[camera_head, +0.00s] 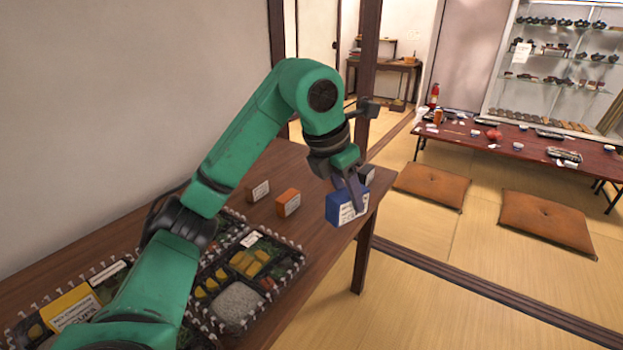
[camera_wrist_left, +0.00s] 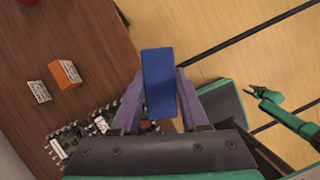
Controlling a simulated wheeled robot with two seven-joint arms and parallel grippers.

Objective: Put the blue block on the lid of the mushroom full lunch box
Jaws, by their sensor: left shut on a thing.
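The blue block (camera_head: 346,207) has a white label and is held in my left gripper (camera_head: 354,190), above the right edge of the wooden table (camera_head: 330,235). In the left wrist view the block (camera_wrist_left: 158,82) sits between the two purple fingers. A lunch box (camera_head: 283,282) with yellow pieces and white rice stands at the table's front, left of the block and apart from it. Another lunch box (camera_head: 20,326) at lower left has a yellow labelled block (camera_head: 72,308) on it. My left arm partly hides the boxes. I cannot tell which one is the mushroom box.
An orange block (camera_head: 288,204) and a brown block (camera_head: 258,191) stand behind the lunch box. A dark block (camera_head: 367,174) shows partly behind my gripper. The table between the orange block and the gripper is clear. Tatami floor lies to the right.

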